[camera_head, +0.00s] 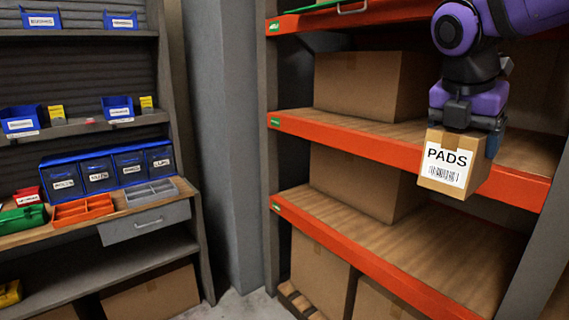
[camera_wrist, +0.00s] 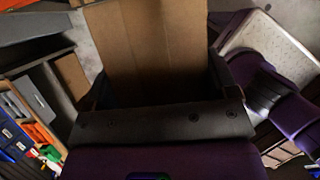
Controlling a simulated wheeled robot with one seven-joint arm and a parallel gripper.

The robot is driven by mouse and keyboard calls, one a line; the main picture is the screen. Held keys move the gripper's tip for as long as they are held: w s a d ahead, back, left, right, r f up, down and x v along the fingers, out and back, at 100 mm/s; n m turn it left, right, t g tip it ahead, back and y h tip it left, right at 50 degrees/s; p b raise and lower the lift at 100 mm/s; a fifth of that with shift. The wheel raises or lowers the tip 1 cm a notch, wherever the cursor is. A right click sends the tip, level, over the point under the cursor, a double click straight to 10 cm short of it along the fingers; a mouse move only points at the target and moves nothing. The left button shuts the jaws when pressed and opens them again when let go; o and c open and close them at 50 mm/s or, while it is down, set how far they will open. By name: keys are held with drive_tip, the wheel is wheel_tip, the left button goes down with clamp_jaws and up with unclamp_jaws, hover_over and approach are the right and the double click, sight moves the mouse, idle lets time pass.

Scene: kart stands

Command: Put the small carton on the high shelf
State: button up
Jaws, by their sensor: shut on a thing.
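The small carton (camera_head: 450,166) is brown cardboard with a white label reading PADS and a barcode. My gripper (camera_head: 466,135) is shut on it from above and holds it in the air, in front of the orange-edged shelves at the right. In the wrist view the carton (camera_wrist: 150,50) fills the upper middle, between the two fingers of my gripper (camera_wrist: 158,85). The upper wooden shelf (camera_head: 395,133) shows behind the carton, with a large carton (camera_head: 360,84) at its left. The carton hides part of that shelf's orange front edge.
A lower shelf (camera_head: 430,250) holds another large carton (camera_head: 355,180); its right part is bare. Another orange beam (camera_head: 345,18) runs above. Cartons (camera_head: 318,272) stand at the bottom. A grey pillar (camera_head: 230,140) separates a workbench (camera_head: 120,210) with blue bins at the left.

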drive_tip(key=shift+s, duration=0.1)
drive_tip(key=shift+w+a+f+m, duration=0.1)
drive_tip(key=shift+w+f+m, duration=0.2)
drive_tip(key=shift+w, duration=0.35)
drive_tip(key=shift+w+f+m, duration=0.15)
drive_tip(key=shift+w+m, duration=0.15)
drive_tip(key=shift+w, duration=0.15)
drive_tip(key=w+f+m+g+y, duration=0.1)
drive_tip(key=w+f+m+g, duration=0.2)
drive_tip(key=w+f+m, duration=0.9)
drive_tip(key=w+f+m+g, duration=0.45)
drive_tip(key=w+f, duration=0.65)
drive_tip(key=f, duration=0.4)
wheel_tip(320, 180, down, 15)
drive_tip(key=w+d+m+y, duration=0.1)
drive_tip(key=w+m+y, duration=0.2)
drive_tip(key=m, duration=0.5)
drive_tip(key=s+f, duration=0.4)
drive_tip(key=s, duration=0.7)
drive_tip(key=shift+d+f, duration=0.2)
drive_tip(key=shift+d, duration=0.05)
